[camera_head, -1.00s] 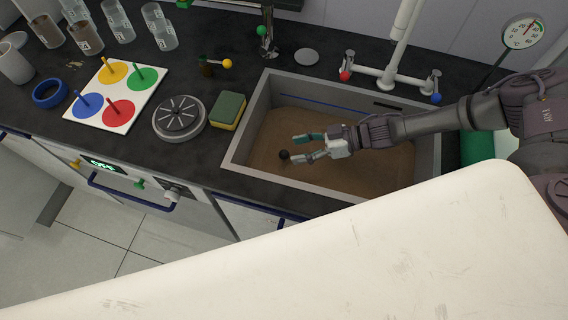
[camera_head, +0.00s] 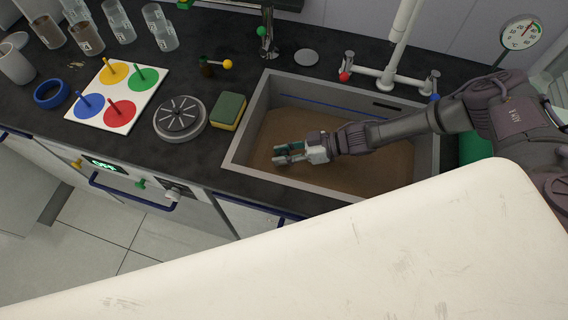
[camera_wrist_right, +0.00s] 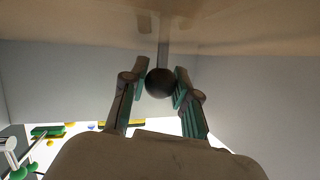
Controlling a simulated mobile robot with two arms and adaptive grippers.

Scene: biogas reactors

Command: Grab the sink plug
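The sink plug shows in the right wrist view as a dark round knob (camera_wrist_right: 160,84) on a thin grey rod that meets the brown surface. My right gripper (camera_head: 276,155) is low inside the sink (camera_head: 236,137), near its left part, over the brown liquid or bottom. In the wrist view its two fingers (camera_wrist_right: 160,86) lie on either side of the knob and appear to touch it. In the head view the knob is hidden by the fingers. My left gripper is not in view.
A yellow-green sponge (camera_head: 229,110) and a round grey strainer (camera_head: 181,118) lie left of the sink. A white tap (camera_head: 391,75) with red and blue knobs stands behind it. A board with coloured discs (camera_head: 117,92) is farther left. A pale surface fills the foreground.

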